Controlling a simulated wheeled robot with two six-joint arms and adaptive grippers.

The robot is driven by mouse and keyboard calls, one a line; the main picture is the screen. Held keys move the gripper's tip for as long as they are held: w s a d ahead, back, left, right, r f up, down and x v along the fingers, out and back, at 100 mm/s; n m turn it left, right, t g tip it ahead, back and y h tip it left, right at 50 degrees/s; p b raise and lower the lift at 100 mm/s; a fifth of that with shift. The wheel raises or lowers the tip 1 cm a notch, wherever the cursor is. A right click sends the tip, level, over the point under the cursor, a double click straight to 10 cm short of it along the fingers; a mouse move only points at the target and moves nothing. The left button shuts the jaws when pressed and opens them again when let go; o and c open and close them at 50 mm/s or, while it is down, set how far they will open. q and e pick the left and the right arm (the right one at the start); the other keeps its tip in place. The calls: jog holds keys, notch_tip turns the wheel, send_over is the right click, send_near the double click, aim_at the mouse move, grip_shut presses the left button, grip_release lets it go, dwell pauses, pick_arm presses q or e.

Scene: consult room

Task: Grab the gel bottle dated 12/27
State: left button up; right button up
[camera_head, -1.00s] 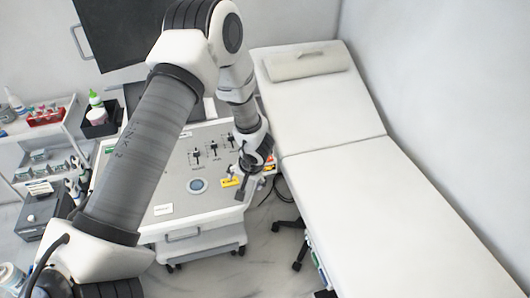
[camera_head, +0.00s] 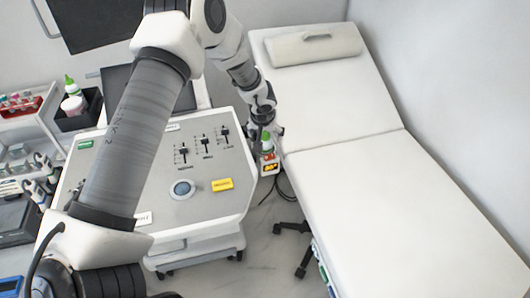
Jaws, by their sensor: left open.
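A bottle with a green cap (camera_head: 267,146) stands at the right side of the grey control cart, with red and yellow labels just below it. Its date is too small to read. My left gripper (camera_head: 266,131) is open at this bottle's top, and partly covers it. I cannot tell whether the fingers touch it. Another green-capped bottle (camera_head: 70,87) stands in a black box at the upper left, with no readable date. My right gripper is not in view.
The control cart (camera_head: 215,160) has sliders, a round blue button and a yellow label (camera_head: 222,184). A white exam bed (camera_head: 390,190) stands close on the right. A shelf with small bottles is at the left. Cables hang between cart and bed.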

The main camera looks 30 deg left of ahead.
pick_arm(q)
jog(key=x, duration=0.4)
jog(key=shift+s+d+r, duration=0.1)
jog(key=shift+s+r, duration=0.05)
jog(key=shift+r, duration=0.05)
jog(key=shift+c, duration=0.4)
jog(key=c, duration=1.4)
